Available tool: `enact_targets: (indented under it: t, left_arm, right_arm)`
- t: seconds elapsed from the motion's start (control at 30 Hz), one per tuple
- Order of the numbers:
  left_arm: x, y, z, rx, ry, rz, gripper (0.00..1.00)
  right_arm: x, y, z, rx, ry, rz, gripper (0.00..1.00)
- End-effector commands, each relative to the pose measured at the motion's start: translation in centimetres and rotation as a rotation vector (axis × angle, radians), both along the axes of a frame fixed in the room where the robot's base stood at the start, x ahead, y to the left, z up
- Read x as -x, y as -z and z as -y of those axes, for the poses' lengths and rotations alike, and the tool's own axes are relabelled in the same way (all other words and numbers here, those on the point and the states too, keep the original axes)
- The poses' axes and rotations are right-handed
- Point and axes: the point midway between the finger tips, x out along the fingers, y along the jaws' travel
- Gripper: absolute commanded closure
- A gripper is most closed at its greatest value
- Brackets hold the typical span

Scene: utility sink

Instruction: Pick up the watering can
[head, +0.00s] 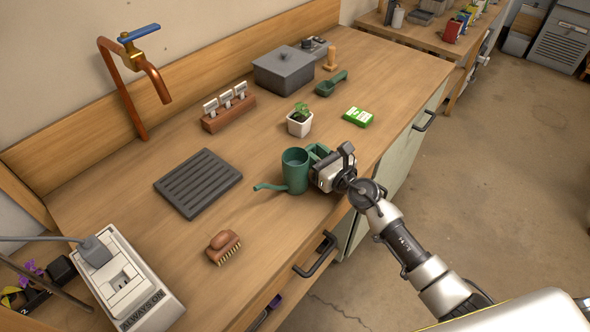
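The green watering can (295,172) stands upright on the wooden counter near its front edge, with its spout pointing left. My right gripper (322,168) is at the can's right side, by the handle (318,151). The gripper body covers part of the handle. Its fingertips are hidden, so I cannot tell whether they are open or closed around the handle. My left gripper is not in view.
A potted plant (299,122) and green box (357,117) stand behind the can. A black slatted tray (198,183) and brush (223,246) lie to the left. A grey lidded box (284,72) and copper faucet (140,75) are farther back.

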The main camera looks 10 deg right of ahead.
Motion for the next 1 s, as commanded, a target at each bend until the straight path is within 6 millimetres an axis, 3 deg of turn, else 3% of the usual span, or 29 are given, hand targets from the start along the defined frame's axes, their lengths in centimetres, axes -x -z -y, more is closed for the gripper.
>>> enact_targets:
  t: [0.2,0.37,0.4,1.0]
  left_arm:
    - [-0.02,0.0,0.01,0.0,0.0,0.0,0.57]
    - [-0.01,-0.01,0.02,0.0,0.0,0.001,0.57]
    - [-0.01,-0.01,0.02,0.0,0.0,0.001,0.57]
    - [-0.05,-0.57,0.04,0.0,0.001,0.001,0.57]
  right_arm:
    - [-0.02,0.02,-0.03,0.0,0.0,0.0,0.75]
    - [0.0,0.01,-0.01,0.0,0.0,0.0,0.99]
    - [0.0,0.01,-0.01,0.0,0.0,0.0,1.0]
    - [-0.02,-0.69,0.0,0.0,0.0,0.002,1.0]
